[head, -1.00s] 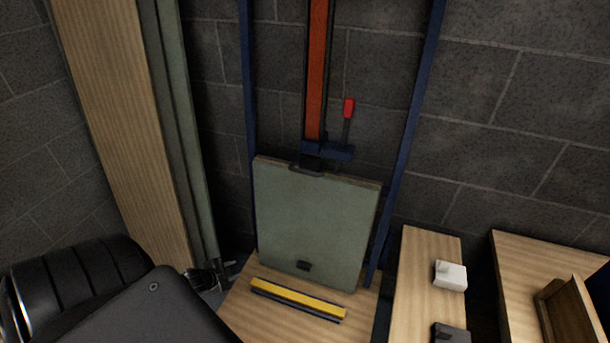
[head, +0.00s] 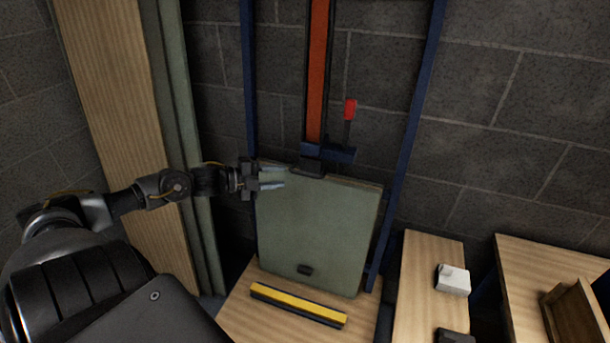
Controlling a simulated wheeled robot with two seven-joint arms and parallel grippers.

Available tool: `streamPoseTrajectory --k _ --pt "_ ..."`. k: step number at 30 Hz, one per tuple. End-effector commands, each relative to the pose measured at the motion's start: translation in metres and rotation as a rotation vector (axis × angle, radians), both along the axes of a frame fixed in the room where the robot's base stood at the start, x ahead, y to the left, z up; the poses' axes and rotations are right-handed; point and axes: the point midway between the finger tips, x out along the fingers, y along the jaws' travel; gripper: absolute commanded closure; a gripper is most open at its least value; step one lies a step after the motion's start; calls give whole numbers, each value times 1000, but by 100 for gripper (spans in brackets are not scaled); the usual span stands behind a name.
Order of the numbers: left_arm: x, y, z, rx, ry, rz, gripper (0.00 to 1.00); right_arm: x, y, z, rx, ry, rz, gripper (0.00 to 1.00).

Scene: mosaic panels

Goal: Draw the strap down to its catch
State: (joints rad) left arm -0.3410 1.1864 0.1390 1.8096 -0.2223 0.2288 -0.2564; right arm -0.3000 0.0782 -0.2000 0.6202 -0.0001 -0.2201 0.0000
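An orange-red strap (head: 317,70) hangs down the wall between dark rails and ends at a blue buckle block (head: 328,152) with a red-tipped lever (head: 349,110). My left gripper (head: 272,177) is at the panel's upper left corner, pointing right. Its fingers are apart with nothing visible between them. I cannot tell whether it touches the panel. My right gripper is not in view.
A yellow bar (head: 298,304) lies on the wooden base before the panel. Blue posts (head: 409,135) flank the panel. A wooden bench (head: 424,262) with a white block (head: 453,280) and a wooden box (head: 572,318) are at right. A tall wooden board (head: 115,110) is at left.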

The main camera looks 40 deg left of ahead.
Motion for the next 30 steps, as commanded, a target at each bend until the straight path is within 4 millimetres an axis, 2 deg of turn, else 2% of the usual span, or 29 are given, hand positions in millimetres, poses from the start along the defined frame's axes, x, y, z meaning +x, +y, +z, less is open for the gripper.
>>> streamPoseTrajectory --k 18,24,30 --pt "67 -33 -14 -2 -2 3 66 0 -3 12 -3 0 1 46" --pt "79 -40 -19 0 -1 1 66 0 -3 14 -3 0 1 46" --pt "82 -42 -21 1 1 1 66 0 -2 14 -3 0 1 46"
